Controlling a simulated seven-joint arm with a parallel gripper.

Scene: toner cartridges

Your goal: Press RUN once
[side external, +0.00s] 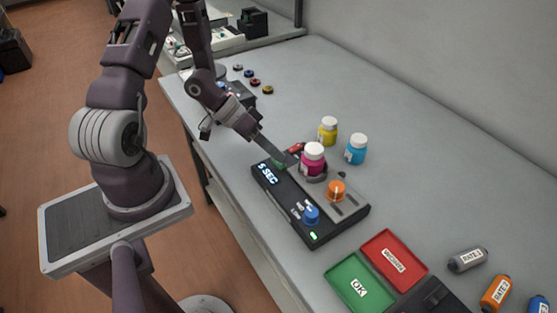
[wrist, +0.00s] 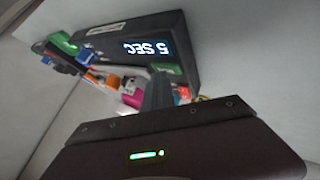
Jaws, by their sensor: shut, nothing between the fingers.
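The black device (side external: 300,205) stands on the grey table with a lit display (side external: 268,173) reading "5 SEC". The same display shows in the wrist view (wrist: 148,48). A green button (side external: 279,164) sits at its far end, and it also shows in the wrist view (wrist: 172,69). A red part (side external: 296,148) is beside it. No RUN label is legible. My gripper (side external: 286,161) is shut and empty, its tips right at the green button; I cannot tell whether they touch it. A magenta bottle with white cap (side external: 313,161) stands on the device close by the fingers.
A blue knob (side external: 311,214) and an orange knob (side external: 337,189) are on the device. Yellow (side external: 328,131) and cyan (side external: 356,149) bottles stand behind. A green OK tray (side external: 345,272), a red tray (side external: 382,245) and cartridges (side external: 467,260) lie front right.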

